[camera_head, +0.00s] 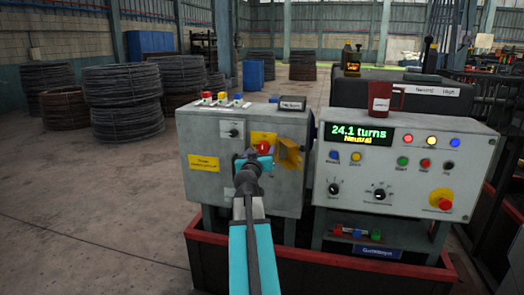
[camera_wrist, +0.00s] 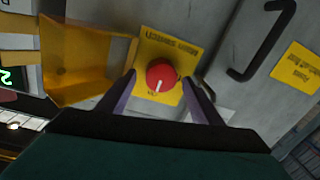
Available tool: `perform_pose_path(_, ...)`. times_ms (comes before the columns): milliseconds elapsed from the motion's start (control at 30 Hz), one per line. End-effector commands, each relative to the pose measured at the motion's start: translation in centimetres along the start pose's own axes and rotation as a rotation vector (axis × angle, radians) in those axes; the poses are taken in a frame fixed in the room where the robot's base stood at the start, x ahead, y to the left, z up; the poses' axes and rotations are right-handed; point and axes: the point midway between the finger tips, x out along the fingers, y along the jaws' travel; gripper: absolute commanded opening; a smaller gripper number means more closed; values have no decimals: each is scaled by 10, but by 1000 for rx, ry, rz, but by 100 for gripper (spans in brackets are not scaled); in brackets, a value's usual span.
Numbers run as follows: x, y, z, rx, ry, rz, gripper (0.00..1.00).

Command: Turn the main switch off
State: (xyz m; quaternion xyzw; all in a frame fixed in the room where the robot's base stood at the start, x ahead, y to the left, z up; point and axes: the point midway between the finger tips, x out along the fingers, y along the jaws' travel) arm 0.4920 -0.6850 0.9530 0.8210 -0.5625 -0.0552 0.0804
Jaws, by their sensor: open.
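The main switch is a round red knob (camera_wrist: 161,76) with a white mark, on a yellow plate (camera_wrist: 168,50) on the grey cabinet. It also shows in the head view as a red knob (camera_head: 264,147), partly hidden by my arm. My gripper (camera_wrist: 158,84) is open in the wrist view, with one finger on each side of the knob. The fingers look close to the knob; I cannot tell whether they touch it. In the head view my gripper covers the lower part of the yellow plate.
A yellow hinged guard (camera_head: 290,155) sticks out just right of the switch. A black handle (camera_wrist: 262,40) is beside it in the wrist view. The control panel (camera_head: 400,165) with knobs and a red emergency button stands to the right. Open floor (camera_head: 90,210) lies left of the cabinet.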

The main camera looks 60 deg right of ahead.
Motion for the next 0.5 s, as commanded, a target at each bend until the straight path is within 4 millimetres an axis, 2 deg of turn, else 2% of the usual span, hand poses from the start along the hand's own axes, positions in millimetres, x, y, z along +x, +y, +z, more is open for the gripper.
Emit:
perform_pose_path(200, 12, 0, 0, 0, 0, 0, 60)
perform_pose_path(500, 13, 0, 0, 0, 0, -1, 60)
